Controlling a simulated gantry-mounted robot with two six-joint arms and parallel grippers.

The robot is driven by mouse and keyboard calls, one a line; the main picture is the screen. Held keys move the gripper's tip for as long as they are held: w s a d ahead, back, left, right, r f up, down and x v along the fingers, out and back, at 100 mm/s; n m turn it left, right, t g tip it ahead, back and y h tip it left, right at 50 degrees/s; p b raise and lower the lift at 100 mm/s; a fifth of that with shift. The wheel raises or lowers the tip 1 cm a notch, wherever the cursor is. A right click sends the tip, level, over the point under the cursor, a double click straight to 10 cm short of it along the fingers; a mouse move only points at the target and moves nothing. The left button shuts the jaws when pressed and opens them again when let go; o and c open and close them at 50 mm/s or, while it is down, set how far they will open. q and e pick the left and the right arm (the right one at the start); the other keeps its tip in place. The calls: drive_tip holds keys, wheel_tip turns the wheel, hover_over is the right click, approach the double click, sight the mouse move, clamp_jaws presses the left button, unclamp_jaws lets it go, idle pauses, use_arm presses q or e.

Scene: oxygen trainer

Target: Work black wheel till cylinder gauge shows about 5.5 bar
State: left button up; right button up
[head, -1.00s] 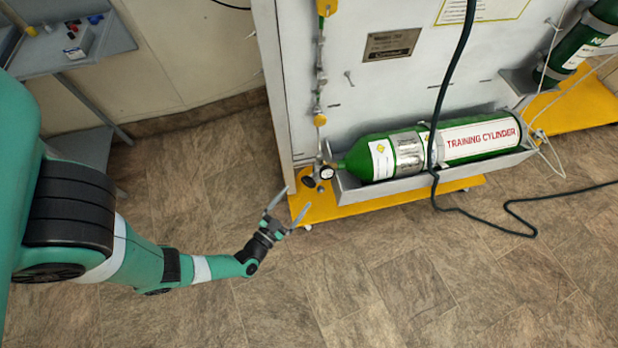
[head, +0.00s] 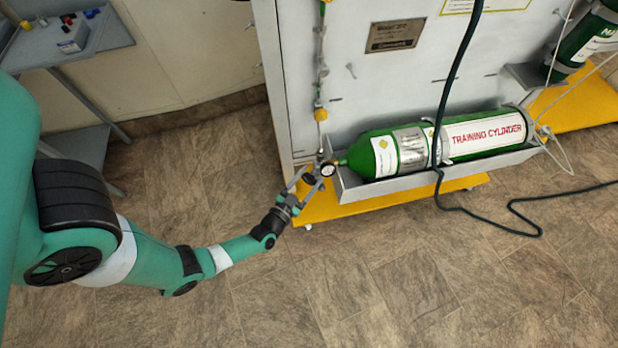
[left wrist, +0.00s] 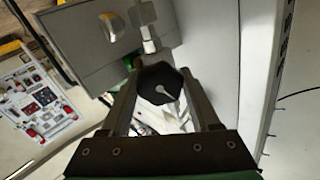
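The black wheel (head: 308,179) is at the lower left of the rack, beside the neck of the green training cylinder (head: 470,138). The round white-faced cylinder gauge (head: 328,170) is just right of the wheel; its reading is too small to tell. My left gripper (head: 303,186) is open, with one finger on each side of the wheel. In the left wrist view the dark, many-sided wheel (left wrist: 158,86) with a pale pointer-like mark is between the fingertips (left wrist: 160,82). Whether the fingers touch it I cannot tell. My right gripper is not in view.
The cylinder lies in a grey tray (head: 400,187) above a yellow base (head: 318,211). A black hose (head: 449,100) hangs in front of the cylinder and runs over the floor. A grey side table (head: 110,36) with small items is at the upper left.

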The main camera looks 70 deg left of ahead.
use_arm(q)
drive_tip(key=c, duration=0.7)
drive_tip(key=shift+m, duration=0.3)
drive_tip(key=shift+m+p, duration=0.65)
drive_tip(key=shift+m, duration=0.55)
drive_tip(key=shift+m+p, duration=0.35)
drive_tip(key=shift+m, duration=1.35)
drive_tip(key=o, duration=1.4)
drive_tip(key=shift+c, duration=0.2)
